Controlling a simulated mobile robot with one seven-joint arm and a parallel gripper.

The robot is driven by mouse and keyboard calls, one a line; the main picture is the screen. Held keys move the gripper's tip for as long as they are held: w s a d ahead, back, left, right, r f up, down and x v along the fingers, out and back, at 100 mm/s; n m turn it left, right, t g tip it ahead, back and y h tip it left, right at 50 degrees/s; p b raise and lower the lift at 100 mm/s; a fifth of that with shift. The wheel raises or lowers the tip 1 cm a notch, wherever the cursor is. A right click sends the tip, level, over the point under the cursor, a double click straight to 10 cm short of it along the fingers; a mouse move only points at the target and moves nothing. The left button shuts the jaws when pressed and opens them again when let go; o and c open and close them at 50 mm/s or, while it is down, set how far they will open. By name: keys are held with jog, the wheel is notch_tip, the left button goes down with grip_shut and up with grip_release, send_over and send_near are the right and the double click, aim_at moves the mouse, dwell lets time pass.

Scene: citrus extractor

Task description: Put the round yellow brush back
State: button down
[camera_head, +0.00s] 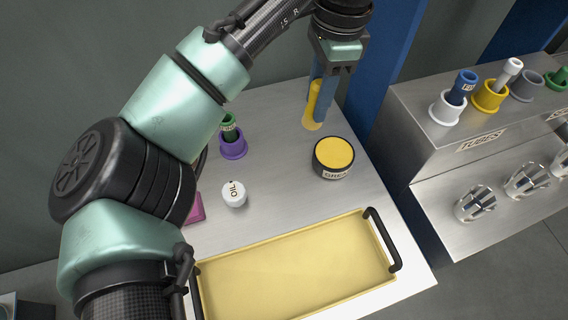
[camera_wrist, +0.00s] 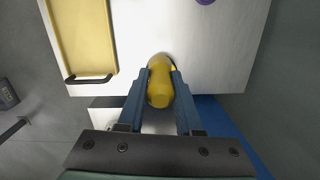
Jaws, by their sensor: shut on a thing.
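My gripper (camera_head: 325,98) points down over the far part of the metal table and is shut on a yellow thing, which I take to be the round yellow brush (camera_head: 312,105). The brush is upright, with a wider yellow foot at or just above the table; I cannot tell whether it touches. In the wrist view the yellow brush (camera_wrist: 160,88) sits between the two blue fingers of my gripper (camera_wrist: 161,80), rounded end towards the camera. The fingers hide part of it.
A grease tin (camera_head: 334,158) with a yellow top, a white oil can (camera_head: 234,194) and a purple cup (camera_head: 233,147) stand nearby. A yellow tray (camera_head: 290,268) lies in front. A rack (camera_head: 470,147) with coloured cups is at right. A blue post (camera_head: 378,75) stands close by my gripper.

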jog(key=s+a+f+n+h+b, duration=0.1)
jog(key=s+a+f+n+b, duration=0.1)
jog(key=f, duration=0.6)
jog(key=s+a+n, duration=0.1)
jog(key=a+n, duration=0.1)
jog(key=a, duration=0.1)
jog(key=shift+a+n, duration=0.35)
jog(key=shift+n, duration=0.05)
notch_tip(320, 180, down, 8)
jog(key=shift+b, duration=0.55)
jog(key=shift+s+f+p, duration=0.1)
jog(key=shift+f+p, duration=0.35)
jog(key=shift+f, duration=0.35)
jog(key=c, duration=0.6)
grip_release()
jog(key=shift+f, duration=0.15)
jog(key=shift+f+b, duration=0.2)
jog(key=shift+b, duration=0.4)
jog(key=r, duration=0.4)
jog(key=r+p, duration=0.1)
jog(key=r, duration=0.8)
jog(key=shift+w+r, duration=0.15)
jog(key=shift+w, duration=0.15)
jog(key=shift+d, duration=0.1)
